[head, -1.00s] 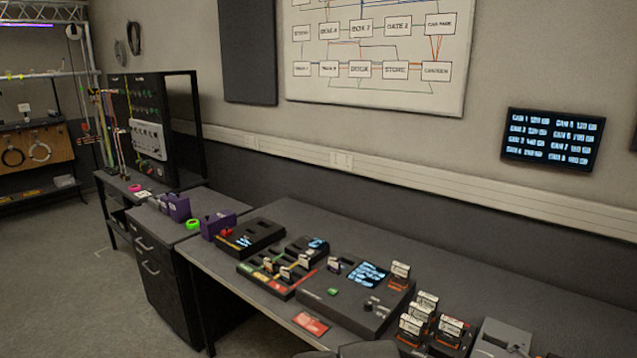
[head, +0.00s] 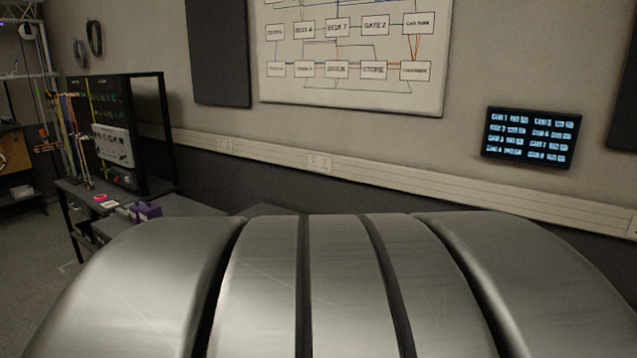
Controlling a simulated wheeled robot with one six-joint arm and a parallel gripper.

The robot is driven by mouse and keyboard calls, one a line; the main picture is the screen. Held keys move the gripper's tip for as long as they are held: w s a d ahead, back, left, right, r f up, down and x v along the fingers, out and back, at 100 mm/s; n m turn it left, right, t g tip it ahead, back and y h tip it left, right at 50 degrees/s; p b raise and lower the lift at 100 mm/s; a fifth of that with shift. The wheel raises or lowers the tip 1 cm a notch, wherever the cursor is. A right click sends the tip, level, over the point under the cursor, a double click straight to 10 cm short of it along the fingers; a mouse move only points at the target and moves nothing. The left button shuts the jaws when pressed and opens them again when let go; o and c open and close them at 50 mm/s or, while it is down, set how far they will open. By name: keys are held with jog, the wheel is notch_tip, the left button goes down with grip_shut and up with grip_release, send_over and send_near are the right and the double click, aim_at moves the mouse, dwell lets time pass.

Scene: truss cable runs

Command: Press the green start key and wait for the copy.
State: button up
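The green start key and the copying device are hidden now. My own arm fills the lower middle of the head view and covers most of the desk. My gripper is not in view, so its place relative to the key cannot be seen.
A purple holder (head: 146,211) and a pink ring (head: 100,198) show on the bench at the left. A black rack (head: 118,125) with cables stands behind them. A wall screen (head: 530,137) with lit text hangs at the right, beside a wiring chart (head: 350,50).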

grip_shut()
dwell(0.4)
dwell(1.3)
